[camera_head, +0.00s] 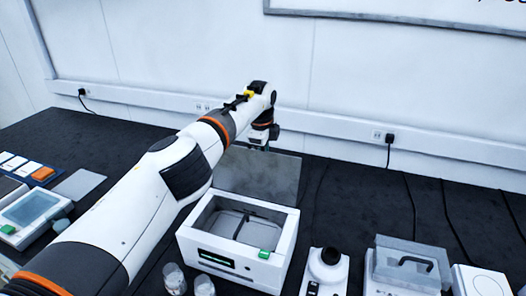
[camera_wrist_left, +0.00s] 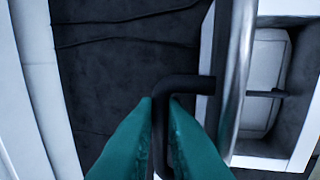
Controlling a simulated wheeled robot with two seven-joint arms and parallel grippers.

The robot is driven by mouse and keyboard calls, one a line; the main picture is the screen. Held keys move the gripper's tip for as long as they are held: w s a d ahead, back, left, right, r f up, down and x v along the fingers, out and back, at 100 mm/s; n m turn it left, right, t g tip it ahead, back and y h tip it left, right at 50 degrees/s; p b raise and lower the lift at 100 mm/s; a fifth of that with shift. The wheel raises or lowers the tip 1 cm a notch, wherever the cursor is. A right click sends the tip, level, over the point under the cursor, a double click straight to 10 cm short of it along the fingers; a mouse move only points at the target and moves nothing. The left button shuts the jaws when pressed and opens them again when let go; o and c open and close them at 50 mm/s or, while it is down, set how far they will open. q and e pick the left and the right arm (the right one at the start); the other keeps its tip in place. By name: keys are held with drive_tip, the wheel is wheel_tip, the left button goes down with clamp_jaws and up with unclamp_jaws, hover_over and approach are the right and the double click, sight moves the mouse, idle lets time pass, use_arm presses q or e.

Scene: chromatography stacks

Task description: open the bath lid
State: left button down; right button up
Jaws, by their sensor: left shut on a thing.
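The bath (camera_head: 243,243) is a white box with a dark front panel and a green button, and its basin is open to view from above. Its grey lid (camera_head: 257,175) stands raised, about upright, along the bath's back side. My left arm reaches over from the left, and my left gripper (camera_head: 262,146) is at the lid's top edge. In the left wrist view the teal fingers of the gripper (camera_wrist_left: 160,103) are shut on the black bent lid handle (camera_wrist_left: 184,84). The lid shows edge-on there as a grey strip (camera_wrist_left: 237,80), with the open bath (camera_wrist_left: 272,150) beyond it.
Two glass vessels (camera_head: 190,284) stand at the bath's front left. A small white device (camera_head: 325,271) and a grey-lidded box (camera_head: 405,264) stand to its right. A meter (camera_head: 32,213) lies far left. The wall (camera_head: 350,80) is close behind, and cables run over the dark bench.

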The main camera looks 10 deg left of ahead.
use_arm(q)
drive_tip(key=shift+w+f, duration=0.1)
drive_tip(key=shift+f, duration=0.05)
use_arm(e)
drive_tip(key=shift+d, duration=0.1)
use_arm(q)
drive_tip(key=c, duration=1.6)
unclamp_jaws()
drive_tip(key=shift+w+f, duration=0.1)
drive_tip(key=shift+w, duration=0.1)
drive_tip(key=shift+c, duration=0.2)
drive_tip(key=shift+o, duration=0.8)
drive_tip(key=shift+w+f, duration=0.25)
drive_tip(key=shift+w, duration=0.15)
drive_tip(key=shift+s+r, duration=0.1)
drive_tip(key=shift+r, duration=0.1)
use_arm(e)
drive_tip(key=shift+w+d, duration=0.15)
drive_tip(key=shift+d, duration=0.3)
